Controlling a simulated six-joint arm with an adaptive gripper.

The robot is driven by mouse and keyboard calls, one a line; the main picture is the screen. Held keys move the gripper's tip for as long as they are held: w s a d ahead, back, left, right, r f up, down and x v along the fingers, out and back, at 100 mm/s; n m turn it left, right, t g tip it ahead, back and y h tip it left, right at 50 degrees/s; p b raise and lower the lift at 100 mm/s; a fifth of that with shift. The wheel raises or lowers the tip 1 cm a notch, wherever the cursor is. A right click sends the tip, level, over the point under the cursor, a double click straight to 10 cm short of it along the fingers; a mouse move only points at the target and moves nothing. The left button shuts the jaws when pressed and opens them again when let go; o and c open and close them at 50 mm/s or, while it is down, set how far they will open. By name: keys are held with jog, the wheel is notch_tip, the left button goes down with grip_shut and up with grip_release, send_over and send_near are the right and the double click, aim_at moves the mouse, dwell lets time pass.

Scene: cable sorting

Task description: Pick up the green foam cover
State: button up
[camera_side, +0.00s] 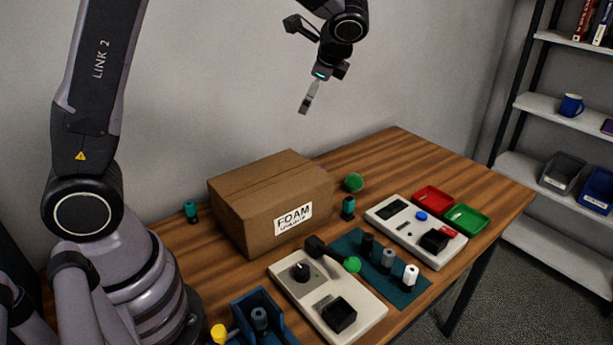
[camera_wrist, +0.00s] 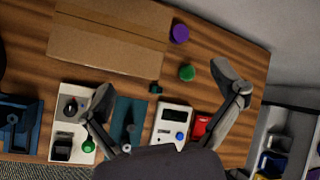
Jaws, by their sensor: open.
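A round green foam cover (camera_side: 354,182) rests on the table just right of the cardboard box; it also shows in the wrist view (camera_wrist: 187,72). A second, smaller green round piece (camera_side: 352,264) is at the end of a dark stalk by the near white device, and it shows at lower left in the wrist view (camera_wrist: 89,146).
A cardboard box (camera_side: 270,200) labelled FOAM stands left of the cover. A small dark teal-topped piece (camera_side: 348,208) stands close by. White devices, a teal mat (camera_side: 412,292), and red (camera_side: 433,195) and green trays sit nearer.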

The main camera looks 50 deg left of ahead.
jog(key=w+d+f+m+t+y, duration=0.1)
jog(key=w+d+f+m+y, duration=0.15)
jog(key=w+f+m, duration=0.65)
jog(key=m+t+y, duration=0.2)
jog(key=m+t, duration=0.1)
jog(key=m, duration=0.1)
send_near(357, 185)
jog(key=x, duration=0.6)
jog(key=shift+x, duration=3.05)
jog(key=c, duration=0.8)
